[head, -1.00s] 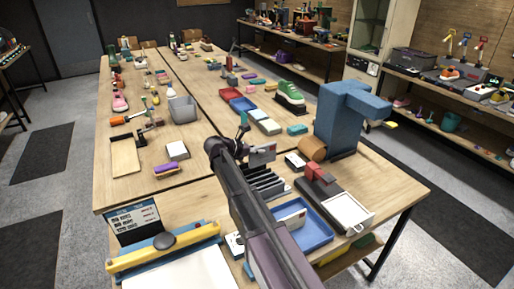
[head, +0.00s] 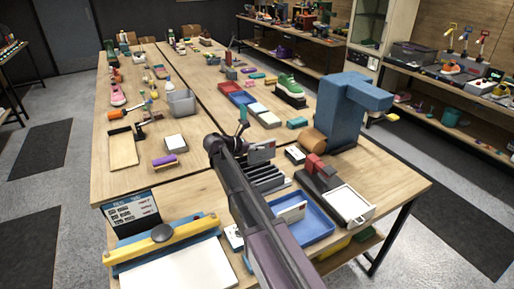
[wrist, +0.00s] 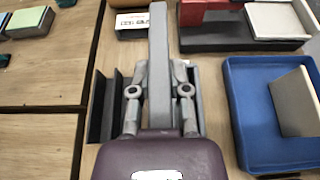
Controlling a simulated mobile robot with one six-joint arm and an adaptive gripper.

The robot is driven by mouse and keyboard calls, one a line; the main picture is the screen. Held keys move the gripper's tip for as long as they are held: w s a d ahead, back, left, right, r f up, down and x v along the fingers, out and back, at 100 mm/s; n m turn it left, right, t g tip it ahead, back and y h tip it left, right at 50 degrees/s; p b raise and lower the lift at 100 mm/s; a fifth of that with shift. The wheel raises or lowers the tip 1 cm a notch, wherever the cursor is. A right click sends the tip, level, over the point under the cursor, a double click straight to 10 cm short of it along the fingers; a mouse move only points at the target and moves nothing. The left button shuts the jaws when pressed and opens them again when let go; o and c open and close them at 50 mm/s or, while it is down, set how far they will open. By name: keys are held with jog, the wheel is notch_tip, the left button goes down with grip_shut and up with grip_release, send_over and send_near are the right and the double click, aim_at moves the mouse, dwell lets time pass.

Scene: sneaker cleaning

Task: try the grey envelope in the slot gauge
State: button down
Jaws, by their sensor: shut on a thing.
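My gripper (wrist: 158,92) is shut on the grey envelope (wrist: 158,40), which shows edge-on as a thin upright strip in the wrist view. In the head view the envelope (head: 262,153) stands with its marked face toward the camera, by my gripper (head: 243,143). The dark grey slot gauge (head: 270,180) is right below it on the table. In the wrist view the gauge (wrist: 104,112) shows on both sides of the fingers. My gripper hides its middle, so I cannot tell whether the envelope's lower edge is in a slot.
A blue tray (wrist: 243,130) right of the gauge holds a pale envelope (wrist: 298,100). A white labelled box (wrist: 131,25) lies beyond the gauge. A red and dark device (head: 318,175) and a tall blue machine (head: 341,115) stand to the right. Bare table lies left of the gauge.

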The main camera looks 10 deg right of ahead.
aim_at(258, 162)
jog(key=shift+f+b, duration=1.8)
jog(key=shift+f, duration=0.3)
jog(key=shift+f+b, duration=3.1)
dwell(1.3)
jog(key=c, duration=0.5)
grip_release()
jog(key=shift+r, duration=0.15)
